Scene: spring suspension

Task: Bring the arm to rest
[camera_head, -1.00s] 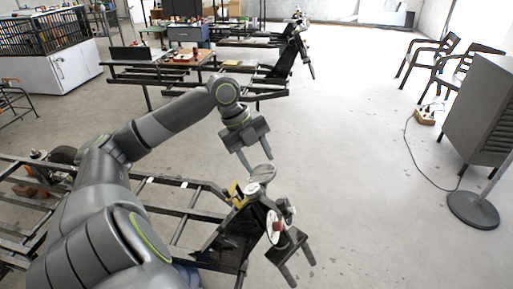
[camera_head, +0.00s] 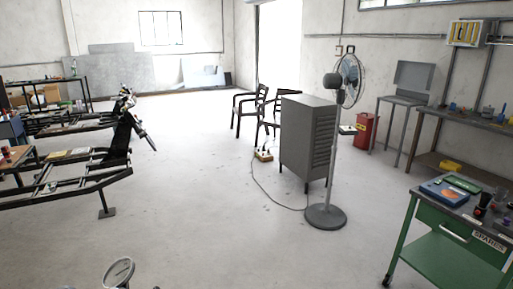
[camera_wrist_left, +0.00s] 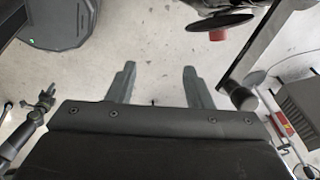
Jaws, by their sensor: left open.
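My left gripper (camera_wrist_left: 158,85) shows in the left wrist view with its two fingers apart. Nothing is between the fingertips, and grey floor lies behind them. Neither of my arms shows in the head view. A round grey disc (camera_head: 119,272) of the suspension work stands at the bottom edge of the head view, mostly cut off. In the left wrist view a dark round part with a red piece (camera_wrist_left: 217,35) is at the top, right of the fingers and apart from them.
A grey cabinet (camera_head: 305,140) and a standing fan (camera_head: 327,215) are in the middle, with a cable on the floor. A green cart (camera_head: 450,255) is at the right. Black frames (camera_head: 75,185) stand at the left. The floor between is clear.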

